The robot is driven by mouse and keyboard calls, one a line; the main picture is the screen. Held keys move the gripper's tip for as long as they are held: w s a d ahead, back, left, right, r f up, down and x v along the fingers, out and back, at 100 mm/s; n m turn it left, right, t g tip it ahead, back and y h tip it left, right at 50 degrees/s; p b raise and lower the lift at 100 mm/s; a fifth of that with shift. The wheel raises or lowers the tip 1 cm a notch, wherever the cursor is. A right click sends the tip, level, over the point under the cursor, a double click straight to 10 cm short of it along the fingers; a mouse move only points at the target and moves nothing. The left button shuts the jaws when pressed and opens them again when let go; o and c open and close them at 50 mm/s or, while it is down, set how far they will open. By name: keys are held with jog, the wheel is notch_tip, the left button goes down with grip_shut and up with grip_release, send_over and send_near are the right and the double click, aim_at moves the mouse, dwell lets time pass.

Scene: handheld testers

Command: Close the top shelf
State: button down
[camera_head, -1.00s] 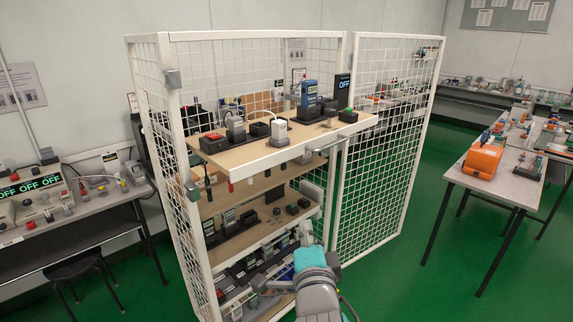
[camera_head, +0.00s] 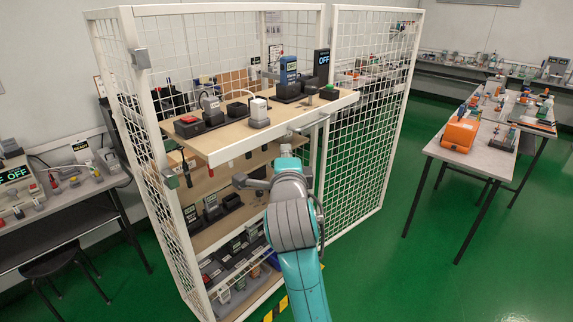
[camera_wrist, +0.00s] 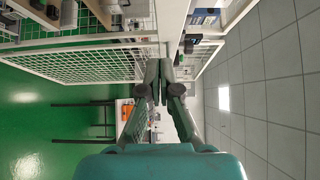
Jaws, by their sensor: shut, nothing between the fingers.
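The top shelf (camera_head: 230,136) is a wooden board with a white front edge, pulled out of a white mesh cabinet (camera_head: 170,200). A metal handle (camera_head: 312,124) is at the right part of its front edge. Several devices stand on it. My gripper (camera_head: 286,150) is just below and in front of the front edge, near the handle, mostly hidden by my wrist in the head view. In the wrist view, my gripper (camera_wrist: 154,88) has its fingers together and empty, near the shelf edge. I cannot tell whether it touches the shelf.
Lower shelves (camera_head: 215,225) hold several devices. A mesh door panel (camera_head: 370,120) stands to the right of the shelf. A table with an orange case (camera_head: 460,135) is at the right, and a bench (camera_head: 60,215) at the left. The green floor between is clear.

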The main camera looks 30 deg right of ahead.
aim_at(273, 139)
jog(key=shift+w+a, duration=0.25)
jog(key=shift+w, duration=0.85)
jog(key=shift+w+a, duration=0.25)
jog(key=shift+w, duration=0.8)
jog(key=shift+w, duration=0.15)
